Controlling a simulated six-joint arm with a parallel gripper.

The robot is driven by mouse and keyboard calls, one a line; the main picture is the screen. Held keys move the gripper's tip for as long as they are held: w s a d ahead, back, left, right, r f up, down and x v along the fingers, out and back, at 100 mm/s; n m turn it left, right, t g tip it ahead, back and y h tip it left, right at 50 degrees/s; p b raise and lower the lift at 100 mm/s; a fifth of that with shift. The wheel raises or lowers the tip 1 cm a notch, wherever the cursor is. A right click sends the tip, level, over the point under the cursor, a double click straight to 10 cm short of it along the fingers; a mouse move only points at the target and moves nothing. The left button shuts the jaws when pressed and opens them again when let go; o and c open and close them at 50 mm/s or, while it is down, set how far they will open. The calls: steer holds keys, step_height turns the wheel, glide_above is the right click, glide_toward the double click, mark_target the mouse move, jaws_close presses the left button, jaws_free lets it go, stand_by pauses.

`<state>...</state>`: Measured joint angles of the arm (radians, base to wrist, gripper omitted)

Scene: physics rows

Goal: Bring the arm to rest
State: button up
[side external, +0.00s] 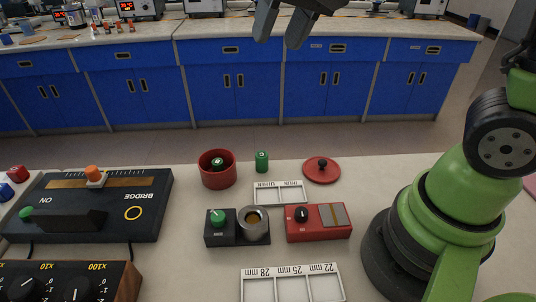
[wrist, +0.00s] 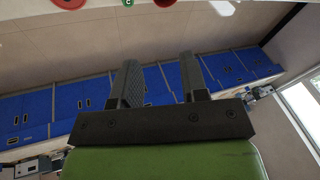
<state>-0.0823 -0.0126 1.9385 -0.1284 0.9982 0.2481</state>
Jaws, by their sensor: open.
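My gripper (side external: 281,27) is at the top of the side external view, raised well above the bench, its two dark fingers apart with nothing between them. In the wrist view my gripper (wrist: 160,82) shows both fingers spread and empty, with the floor and blue cabinets beyond. My green arm rises at the right of the side external view; its upper part is out of frame.
On the bench stand a red cup (side external: 217,170) holding a green piece, a green cylinder (side external: 262,161), a red lid (side external: 322,170), a black box (side external: 237,227), a red box (side external: 319,222), white trays (side external: 291,284) and a bridge unit (side external: 90,205). Air around my gripper is clear.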

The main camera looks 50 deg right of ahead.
steer(key=s+d+n+t, duration=0.1)
steer(key=s+t, duration=0.2)
steer(key=s, duration=1)
steer(key=shift+s+d+r+n, duration=0.15)
steer(key=shift+r+n, duration=0.1)
steer(key=shift+n, duration=0.15)
